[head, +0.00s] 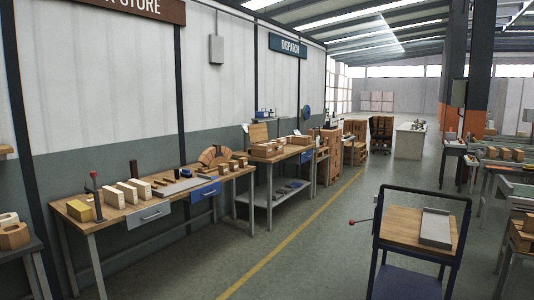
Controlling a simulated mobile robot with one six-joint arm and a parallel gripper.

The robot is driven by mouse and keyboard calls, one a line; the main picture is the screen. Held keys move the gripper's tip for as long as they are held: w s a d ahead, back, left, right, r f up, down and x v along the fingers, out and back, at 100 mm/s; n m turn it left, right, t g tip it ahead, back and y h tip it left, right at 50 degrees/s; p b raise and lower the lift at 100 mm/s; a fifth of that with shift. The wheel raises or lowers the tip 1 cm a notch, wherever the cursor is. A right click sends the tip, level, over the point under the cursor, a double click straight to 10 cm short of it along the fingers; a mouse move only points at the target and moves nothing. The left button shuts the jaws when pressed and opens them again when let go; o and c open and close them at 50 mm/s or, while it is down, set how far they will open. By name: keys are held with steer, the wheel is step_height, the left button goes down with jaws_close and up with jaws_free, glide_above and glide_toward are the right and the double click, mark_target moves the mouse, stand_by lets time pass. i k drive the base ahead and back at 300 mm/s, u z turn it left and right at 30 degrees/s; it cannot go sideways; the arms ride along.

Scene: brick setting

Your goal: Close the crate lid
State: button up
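A wooden panel (259,133) stands upright on the far workbench along the left wall. It looks like a raised crate lid. A low wooden crate or stack of bricks (267,150) is in front of it; at this distance I cannot tell which, nor whether the panel is hinged to it. My gripper is not in view.
A near workbench (150,228) holds bricks, a brick arch (222,155) and tools. A blue-framed cart (402,228) with a grey tray (436,228) stands at front right. The floor along the yellow line (300,232) is clear. More tables stand at right.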

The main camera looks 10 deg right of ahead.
mark_target(258, 132)
steer(key=z, duration=0.35)
steer(key=i, duration=5.55)
steer(key=u, duration=0.05)
